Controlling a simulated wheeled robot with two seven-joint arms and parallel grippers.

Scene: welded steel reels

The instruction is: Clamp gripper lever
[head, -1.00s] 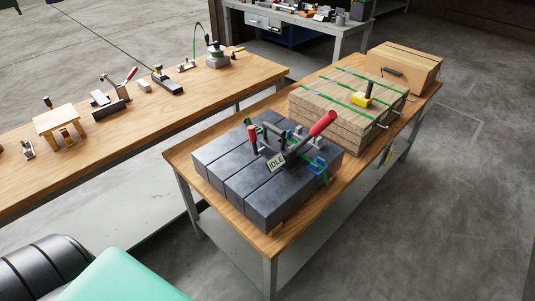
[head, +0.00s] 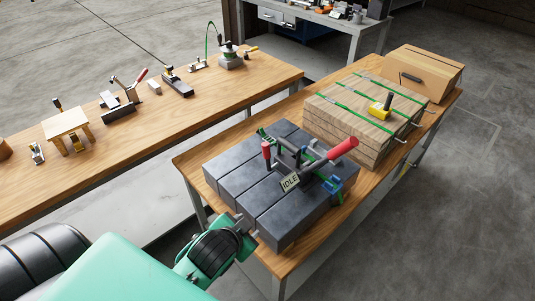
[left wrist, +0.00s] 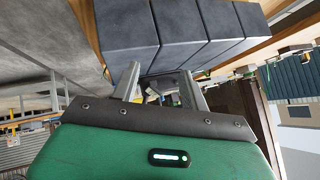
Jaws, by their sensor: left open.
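A clamp fixture sits on the dark grey slotted steel block (head: 235,180). Its long lever has a red grip (head: 343,149) raised up to the right. A shorter upright red handle (head: 266,149) stands at the left of the fixture. My right gripper is not visible.
A second wooden bench (head: 150,120) at left holds several small tools and clamps. Open floor (head: 460,210) lies to the right.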

